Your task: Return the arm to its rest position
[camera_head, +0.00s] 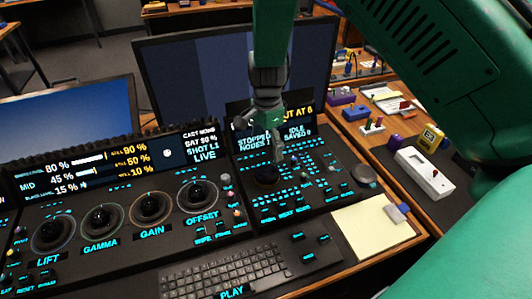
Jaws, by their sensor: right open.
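My right gripper (276,152) hangs pointing down in front of the right part of the control panel, below my green right forearm. Its fingers are small and dark here and hold nothing that I can see. The fingertips show over the panel's lit buttons, near a dark round knob (266,174); whether they touch anything I cannot tell. The trackball panel (130,232) has several trackballs labelled Lift, Gamma, Gain (150,207) and Offset (196,195). The gripper covers part of the small display (298,130) behind it. My left gripper is not in view.
Two monitors (190,62) stand behind the panel. A keyboard (222,274) and a yellow notepad (372,228) lie in front. A white device (424,172) and small coloured items sit on the right desk. My green arm covers much of the right side.

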